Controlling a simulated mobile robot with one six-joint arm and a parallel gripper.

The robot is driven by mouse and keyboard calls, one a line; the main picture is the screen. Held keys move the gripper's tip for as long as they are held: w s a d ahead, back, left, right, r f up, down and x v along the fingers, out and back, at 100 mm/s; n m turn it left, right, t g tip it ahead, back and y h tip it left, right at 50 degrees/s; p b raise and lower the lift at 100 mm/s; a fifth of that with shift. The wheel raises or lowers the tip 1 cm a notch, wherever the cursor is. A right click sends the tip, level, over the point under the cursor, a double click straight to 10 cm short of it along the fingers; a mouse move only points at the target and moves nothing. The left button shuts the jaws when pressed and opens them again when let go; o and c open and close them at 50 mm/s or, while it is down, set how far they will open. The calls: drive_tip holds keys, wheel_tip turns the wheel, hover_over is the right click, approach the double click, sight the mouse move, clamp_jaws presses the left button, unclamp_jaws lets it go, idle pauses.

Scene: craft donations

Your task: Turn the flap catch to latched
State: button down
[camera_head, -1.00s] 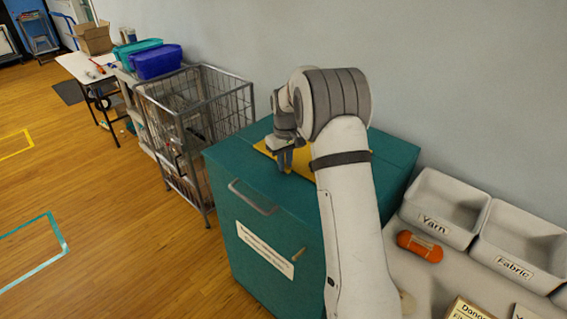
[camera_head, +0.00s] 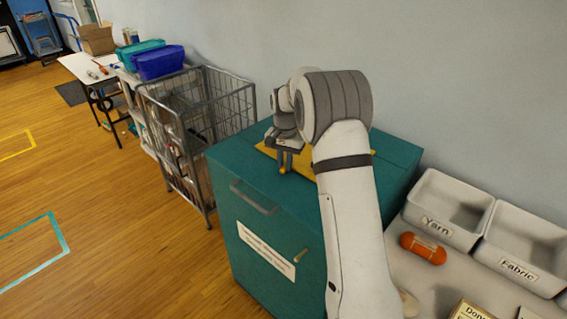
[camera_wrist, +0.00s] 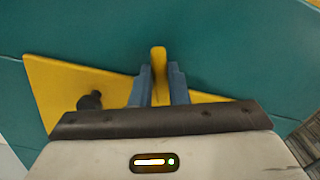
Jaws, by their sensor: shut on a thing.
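The teal bin (camera_head: 228,170) stands against the wall with a yellow plate (camera_head: 264,150) on its top. In the wrist view the plate (camera_wrist: 60,85) is a wedge-like shape with a black knob (camera_wrist: 90,100) on it. A yellow upright tab, which looks like the flap catch (camera_wrist: 158,60), stands between my blue fingers. My gripper (camera_head: 285,168) points down at the top of the bin and is shut on this tab; in the wrist view the fingers (camera_wrist: 158,88) are on both sides of it. The tab's lower part is hidden by the fingers and palm.
A wire cage cart (camera_head: 205,110) stands close on the left. Yarn (camera_head: 445,215) and Fabric (camera_head: 520,240) trays and an orange yarn bundle (camera_head: 423,248) lie right.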

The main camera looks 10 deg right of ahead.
sight(284, 165)
drive_tip(key=shift+f+m, duration=0.1)
drive_tip(key=shift+m, duration=1.8)
drive_tip(key=c, duration=1.4)
unclamp_jaws()
wheel_tip(284, 165, up, 8)
drive_tip(key=shift+f+b, duration=0.2)
drive_tip(key=shift+b, duration=0.15)
drive_tip(key=shift+r, duration=0.15)
